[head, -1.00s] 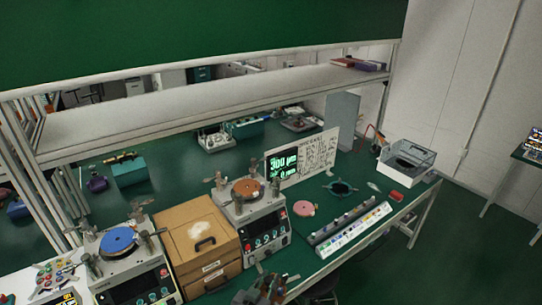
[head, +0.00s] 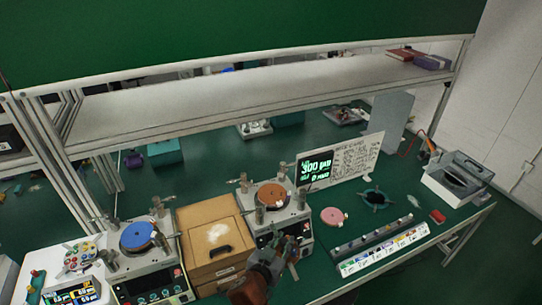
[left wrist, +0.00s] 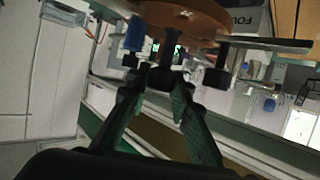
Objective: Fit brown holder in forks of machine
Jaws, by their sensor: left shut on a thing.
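My left gripper (head: 284,252) is low in the head view, in front of the right-hand lapping machine (head: 291,236). It is shut on the brown holder (head: 250,288), which shows as a brown shape at the gripper. In the left wrist view the fingertips (left wrist: 158,80) close around a dark stub. A brown disc (left wrist: 185,18) lies just beyond them, with dark rollers and a metal bar beside it. That machine carries an orange-brown plate (head: 270,196) between metal fork arms (head: 243,183). Contact between holder and forks cannot be told. My right gripper is out of view.
A second machine with a blue plate (head: 138,237) stands at left. A wooden box (head: 208,232) sits between the machines. To the right lie a pink disc (head: 333,215), a dark ring (head: 375,198), a long rack (head: 372,238) and a clear-lidded box (head: 457,180). A sign board (head: 350,160) stands behind.

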